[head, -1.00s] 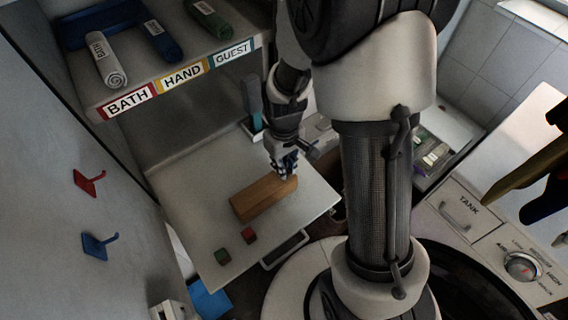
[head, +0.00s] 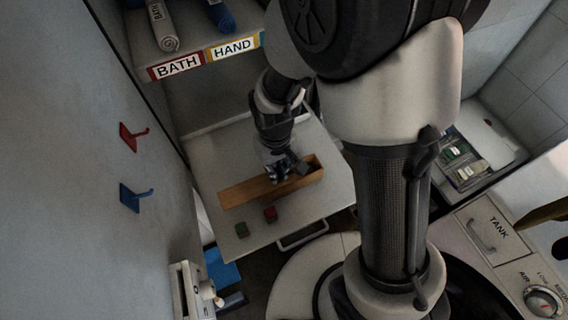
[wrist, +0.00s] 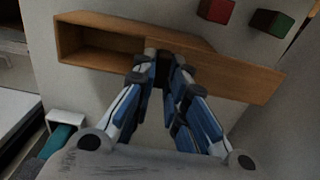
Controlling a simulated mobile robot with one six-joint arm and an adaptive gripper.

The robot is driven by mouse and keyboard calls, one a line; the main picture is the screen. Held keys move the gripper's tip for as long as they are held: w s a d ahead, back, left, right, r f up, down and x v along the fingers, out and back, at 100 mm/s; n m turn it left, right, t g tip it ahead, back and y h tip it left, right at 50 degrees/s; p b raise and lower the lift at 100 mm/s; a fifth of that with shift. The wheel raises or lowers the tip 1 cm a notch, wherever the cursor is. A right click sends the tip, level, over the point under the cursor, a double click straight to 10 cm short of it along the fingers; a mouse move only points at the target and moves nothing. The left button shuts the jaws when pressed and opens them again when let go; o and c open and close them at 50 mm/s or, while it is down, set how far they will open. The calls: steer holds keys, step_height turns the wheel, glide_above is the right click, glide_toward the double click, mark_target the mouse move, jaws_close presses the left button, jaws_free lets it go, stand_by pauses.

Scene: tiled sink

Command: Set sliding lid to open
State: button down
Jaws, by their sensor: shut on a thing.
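A wooden box (head: 312,177) lies on the white counter, its open hollow showing at the right end in the head view. In the wrist view the hollow of the box (wrist: 88,61) is at the left. The sliding lid (head: 240,190) extends left past the box in the head view; in the wrist view the lid (wrist: 247,82) extends right. My gripper (head: 276,173) is over the middle of the box. In the wrist view my gripper (wrist: 164,72) is shut at the lid, its fingers hiding what they pinch.
A red block (head: 270,214) and a green block (head: 242,229) sit in front of the box. A towel shelf (head: 205,56) overhangs behind. A red hook (head: 133,136) and a blue hook (head: 135,197) are on the left wall. The counter's right part is clear.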

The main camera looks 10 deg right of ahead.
steer(key=c, duration=1.6)
jaws_free()
steer(key=shift+r, duration=0.1)
step_height(320, 180, up, 12)
